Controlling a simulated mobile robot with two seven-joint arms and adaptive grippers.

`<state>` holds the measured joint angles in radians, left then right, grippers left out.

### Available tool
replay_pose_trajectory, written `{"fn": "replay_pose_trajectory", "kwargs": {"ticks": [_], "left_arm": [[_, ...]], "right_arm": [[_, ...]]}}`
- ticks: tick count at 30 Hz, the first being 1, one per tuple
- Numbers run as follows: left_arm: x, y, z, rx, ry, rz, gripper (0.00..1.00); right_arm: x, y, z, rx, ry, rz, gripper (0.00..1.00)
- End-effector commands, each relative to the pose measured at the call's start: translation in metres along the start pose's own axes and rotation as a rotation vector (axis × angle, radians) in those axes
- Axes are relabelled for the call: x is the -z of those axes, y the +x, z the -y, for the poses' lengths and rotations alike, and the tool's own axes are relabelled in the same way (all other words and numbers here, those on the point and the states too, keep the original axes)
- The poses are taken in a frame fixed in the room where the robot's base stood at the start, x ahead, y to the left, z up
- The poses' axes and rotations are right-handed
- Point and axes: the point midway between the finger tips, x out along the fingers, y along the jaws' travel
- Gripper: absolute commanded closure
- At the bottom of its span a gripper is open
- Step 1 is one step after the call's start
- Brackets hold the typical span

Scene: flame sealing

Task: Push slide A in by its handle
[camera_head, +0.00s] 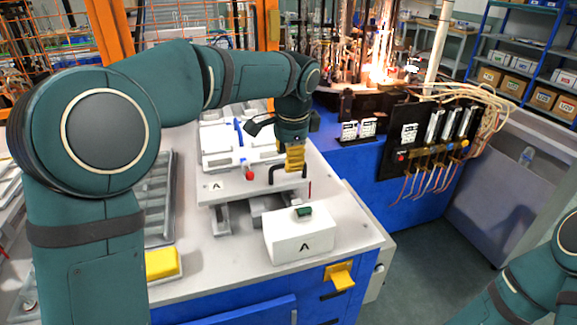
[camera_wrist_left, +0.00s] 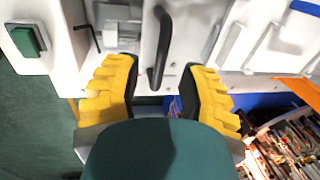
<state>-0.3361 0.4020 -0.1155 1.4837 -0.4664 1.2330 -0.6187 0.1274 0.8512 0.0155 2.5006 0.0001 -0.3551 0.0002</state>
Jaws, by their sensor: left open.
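Slide A (camera_head: 235,186) is a light plate marked "A" on the white-topped bench, with a red knob on it. Its black bar handle (camera_head: 274,173) stands near the slide's right end and also shows in the wrist view as a dark handle (camera_wrist_left: 161,45). My left gripper (camera_head: 294,158) has yellow fingers and is at the handle. In the wrist view my left gripper (camera_wrist_left: 160,72) is open, with the handle between the two fingers and a gap visible on both sides. Whether a finger touches it cannot be told. Only part of my right arm shows at the lower right; its gripper is out of view.
A white box (camera_head: 287,240) marked "A" with a green button (camera_head: 304,212) stands in front of the slide. A yellow block (camera_head: 162,263) lies at the bench's front left. Flames (camera_head: 380,70) burn at the back, beside a black panel (camera_head: 425,140) with hoses.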

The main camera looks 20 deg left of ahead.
Motion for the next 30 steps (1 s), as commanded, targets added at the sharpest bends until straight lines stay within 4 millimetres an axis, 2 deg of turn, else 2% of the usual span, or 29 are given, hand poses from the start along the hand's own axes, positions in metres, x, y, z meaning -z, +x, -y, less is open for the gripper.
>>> {"fn": "replay_pose_trajectory", "kwargs": {"ticks": [1, 6, 16, 19, 20, 30], "left_arm": [[0.000, 0.007, 0.000, 0.000, 0.000, 0.001, 0.59], [0.000, 0.018, -0.001, 0.000, 0.001, 0.000, 0.59], [0.000, 0.019, 0.000, 0.000, 0.001, -0.001, 0.59], [0.000, 0.018, 0.000, 0.000, 0.001, -0.001, 0.95], [0.000, 0.018, 0.000, 0.000, 0.001, -0.001, 1.00], [0.000, 0.019, -0.001, -0.002, 0.001, 0.001, 1.00]], "right_arm": [[0.000, 0.003, -0.001, 0.000, 0.000, -0.001, 0.53], [0.001, 0.005, -0.002, 0.000, 0.000, -0.003, 0.53], [0.001, 0.005, -0.002, 0.000, 0.000, -0.003, 0.53], [0.001, 0.005, -0.002, 0.000, 0.000, -0.003, 0.53], [0.001, 0.005, -0.002, 0.000, 0.000, -0.003, 0.53], [0.001, 0.005, -0.002, 0.000, 0.000, -0.003, 0.53]]}}
